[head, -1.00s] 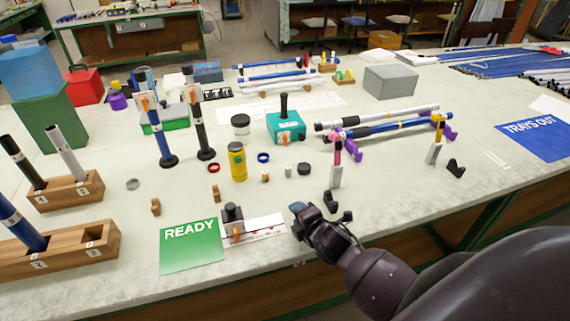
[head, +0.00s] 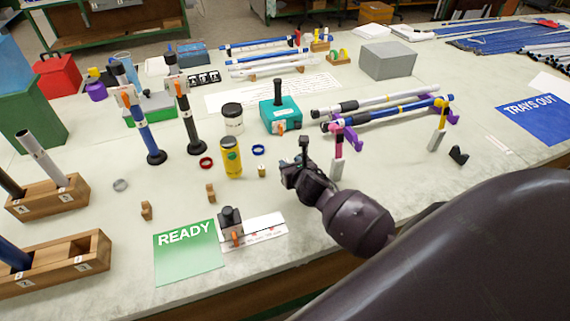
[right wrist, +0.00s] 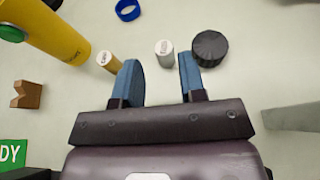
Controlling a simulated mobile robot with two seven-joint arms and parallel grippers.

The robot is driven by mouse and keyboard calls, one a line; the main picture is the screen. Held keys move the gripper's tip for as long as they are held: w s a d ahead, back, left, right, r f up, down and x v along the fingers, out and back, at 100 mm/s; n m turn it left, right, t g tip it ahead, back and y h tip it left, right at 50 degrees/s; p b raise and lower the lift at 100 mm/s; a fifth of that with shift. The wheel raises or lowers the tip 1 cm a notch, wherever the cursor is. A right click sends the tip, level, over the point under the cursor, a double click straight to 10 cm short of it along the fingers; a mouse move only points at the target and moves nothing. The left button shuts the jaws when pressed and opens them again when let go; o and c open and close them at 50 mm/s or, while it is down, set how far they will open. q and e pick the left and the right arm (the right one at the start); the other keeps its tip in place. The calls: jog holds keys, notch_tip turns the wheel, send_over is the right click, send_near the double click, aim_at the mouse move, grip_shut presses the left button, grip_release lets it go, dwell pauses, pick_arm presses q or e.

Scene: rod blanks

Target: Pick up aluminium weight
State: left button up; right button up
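The aluminium weight (right wrist: 165,53) is a small silver-grey cylinder with a labelled top, standing on the table in the right wrist view. My right gripper (right wrist: 159,65) is open, its two blue fingers apart. The weight appears between and around the fingertips, closer to the right finger, with nothing gripped. In the head view my right gripper (head: 296,168) is over the table and hides the weight. A brass-coloured weight (right wrist: 108,62) stands just left of the left finger, and also shows in the head view (head: 262,170). My left gripper is not in view.
A black ridged cap (right wrist: 209,48) lies close to the right finger. A yellow bottle (head: 230,158), a blue ring (head: 258,150) and a teal box (head: 281,118) stand nearby. A pink-topped stand (head: 338,158) is right of the gripper.

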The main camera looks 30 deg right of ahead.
aim_at(287, 162)
jog(key=shift+x, duration=1.1)
jog(key=shift+w+f, duration=0.2)
jog(key=shift+w, duration=0.1)
jog(key=shift+s+f+b+x, duration=0.15)
jog(key=shift+b+x, duration=0.1)
jog(key=shift+x, duration=0.6)
jog(key=shift+s+f+b+x, duration=0.1)
jog(key=shift+f+b+x, duration=0.15)
jog(key=shift+x, duration=0.6)
jog(key=shift+f+b+x, duration=0.1)
jog(key=shift+b+x, duration=0.15)
jog(key=shift+x, duration=0.6)
jog(key=shift+d, duration=0.15)
jog(key=c, duration=0.7)
jog(key=shift+r, duration=0.1)
